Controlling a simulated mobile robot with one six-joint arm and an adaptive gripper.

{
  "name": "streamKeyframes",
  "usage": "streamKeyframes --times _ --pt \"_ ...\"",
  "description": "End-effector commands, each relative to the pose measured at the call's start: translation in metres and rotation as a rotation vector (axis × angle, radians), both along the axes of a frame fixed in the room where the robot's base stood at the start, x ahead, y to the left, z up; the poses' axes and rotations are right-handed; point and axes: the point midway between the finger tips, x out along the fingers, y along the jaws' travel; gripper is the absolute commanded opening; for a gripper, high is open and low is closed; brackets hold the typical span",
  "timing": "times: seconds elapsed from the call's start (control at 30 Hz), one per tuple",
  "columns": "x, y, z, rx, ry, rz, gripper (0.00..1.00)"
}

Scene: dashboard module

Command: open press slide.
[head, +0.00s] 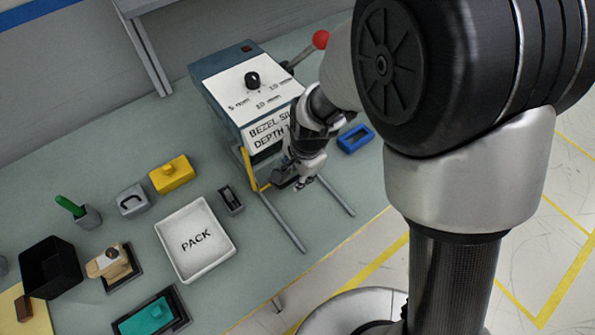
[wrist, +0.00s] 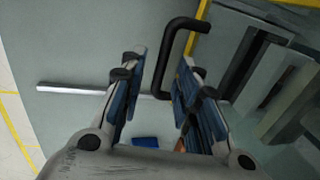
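The press (head: 250,85) is a blue-grey box with a white labelled top, a black knob and a red-balled lever. Two bare metal rails (head: 283,222) run out from its front; one also shows in the wrist view (wrist: 70,89). My gripper (head: 303,183) is low at the press front, over the rail area. In the wrist view my gripper (wrist: 162,75) is open, with blue-padded fingers apart. A black bent handle (wrist: 172,62) shows in the gap between the fingers; I cannot tell whether they touch it. The slide itself is mostly hidden by my arm in the head view.
A yellow post (head: 249,168) stands at the press front. A blue tray (head: 355,138) lies right of the press. A small dark holder (head: 231,200), white PACK tray (head: 206,262) and yellow block (head: 171,174) are to the left. The bench between the rails is clear.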

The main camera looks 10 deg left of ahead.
Motion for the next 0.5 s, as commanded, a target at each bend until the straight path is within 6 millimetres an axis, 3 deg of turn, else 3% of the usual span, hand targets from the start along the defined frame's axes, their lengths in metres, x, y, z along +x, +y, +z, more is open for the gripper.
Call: streamKeyframes --times 0.4,0.5 --pt "-0.0002 -0.0002 0.0002 0.000 0.000 0.000 0.01" --pt "-0.0002 -0.0002 0.0002 0.000 0.000 0.000 0.00"
